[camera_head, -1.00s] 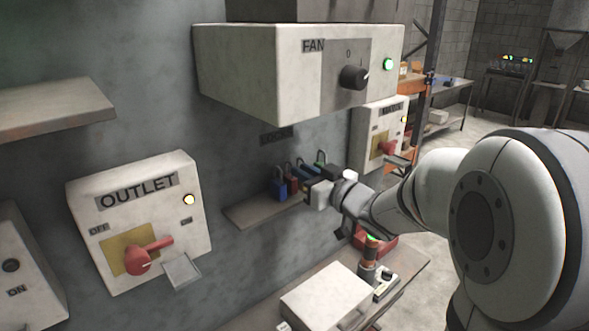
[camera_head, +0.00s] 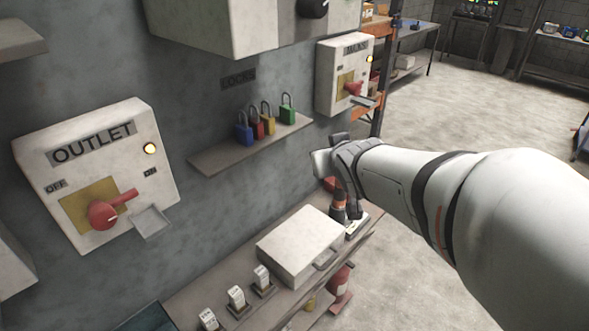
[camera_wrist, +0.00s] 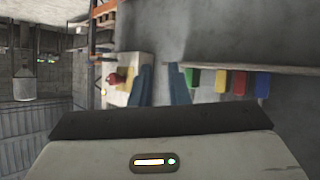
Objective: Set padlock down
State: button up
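Padlocks stand upright in a row on the grey wall shelf (camera_head: 215,160) under the LOCKS label: blue (camera_head: 243,133), red (camera_head: 257,128), yellow (camera_head: 268,124) and green (camera_head: 287,110). The green one stands somewhat apart, towards the shelf's right end. My gripper (camera_head: 322,163) is off the right end of the shelf, clear of all the padlocks. In the wrist view its two blue fingers (camera_wrist: 160,86) are apart with nothing between them. The green padlock (camera_wrist: 193,80) is just right of the fingers there, with the yellow, red and blue ones further right.
The OUTLET switch box (camera_head: 95,165) with a red handle is on the wall at left. Another red-handled box (camera_head: 342,75) is beyond the shelf. Below, a bench holds a white case (camera_head: 300,243) and small labelled blocks (camera_head: 237,296). Open floor lies at right.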

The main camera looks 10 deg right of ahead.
jog(key=s+a+f+g, duration=0.2)
jog(key=s+f+g, duration=0.1)
jog(key=s, duration=0.5)
jog(key=s+a+f+g+y, duration=0.1)
jog(key=s+a+f+g, duration=0.2)
jog(key=s, duration=0.6)
jog(key=f+g, duration=0.1)
jog(key=g, duration=0.1)
jog(key=shift+s+a+m+g, duration=0.15)
jog(key=shift+s+m+g, duration=0.15)
jog(key=shift+g, duration=0.1)
jog(key=shift+s, duration=0.1)
